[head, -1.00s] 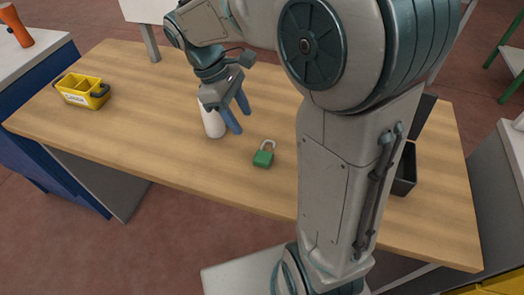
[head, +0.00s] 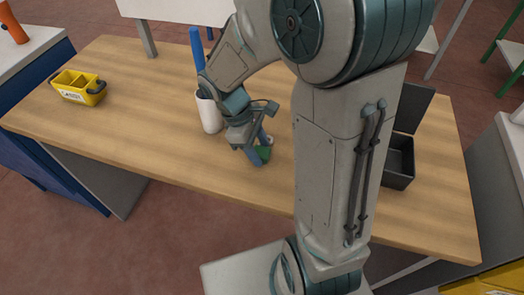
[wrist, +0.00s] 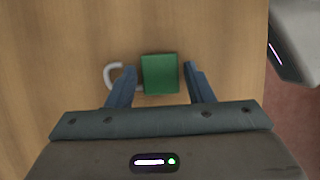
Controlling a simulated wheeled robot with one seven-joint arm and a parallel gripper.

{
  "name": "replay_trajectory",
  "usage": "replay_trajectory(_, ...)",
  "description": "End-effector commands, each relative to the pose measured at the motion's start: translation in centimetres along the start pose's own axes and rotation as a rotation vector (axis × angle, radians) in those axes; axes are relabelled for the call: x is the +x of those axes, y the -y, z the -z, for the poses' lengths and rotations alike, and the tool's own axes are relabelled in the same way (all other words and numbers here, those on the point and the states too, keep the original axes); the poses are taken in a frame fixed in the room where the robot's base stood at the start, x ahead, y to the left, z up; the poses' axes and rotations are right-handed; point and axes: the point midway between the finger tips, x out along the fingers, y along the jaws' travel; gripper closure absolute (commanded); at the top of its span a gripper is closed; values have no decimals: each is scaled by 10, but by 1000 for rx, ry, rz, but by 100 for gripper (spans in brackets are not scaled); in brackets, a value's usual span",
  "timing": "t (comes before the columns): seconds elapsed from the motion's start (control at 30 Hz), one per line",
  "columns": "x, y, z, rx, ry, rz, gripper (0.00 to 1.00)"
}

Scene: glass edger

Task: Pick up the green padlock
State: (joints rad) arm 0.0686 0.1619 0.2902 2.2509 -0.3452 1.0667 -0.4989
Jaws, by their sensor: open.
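The green padlock (wrist: 160,74) lies on the wooden table (head: 150,130). In the wrist view its green body is between the two blue fingers of my gripper (wrist: 160,84), with a gap on each side. Its grey shackle (wrist: 112,76) points left, and the left finger overlaps part of it. In the head view the padlock (head: 264,153) is mostly hidden behind my gripper (head: 260,152), which is low over it. My gripper is open and holds nothing.
A white cup (head: 209,112) with a blue item (head: 197,48) stands close behind my gripper. A yellow caddy (head: 79,87) is at the table's far left. An open black box (head: 398,162) is on the right, partly behind my arm. The left-centre table is clear.

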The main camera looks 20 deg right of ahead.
Motion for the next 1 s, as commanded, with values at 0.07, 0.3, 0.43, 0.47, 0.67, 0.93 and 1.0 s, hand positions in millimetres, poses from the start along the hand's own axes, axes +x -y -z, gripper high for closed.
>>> replay_trajectory(0.07, 0, 0, 0, 0, 0, 0, 53)
replay_trajectory(0.3, 0, 0, 0, 0, 0, 0, 89)
replay_trajectory(0.43, -1, 0, 0, -1, 0, 0, 89)
replay_trajectory(0.47, -1, 0, 0, 0, 0, -1, 89)
replay_trajectory(0.67, -4, 0, -1, 0, 0, -1, 89)
replay_trajectory(0.93, -39, -1, -14, 3, -5, -6, 89)
replay_trajectory(1.0, -41, 3, -28, 4, -3, -3, 89)
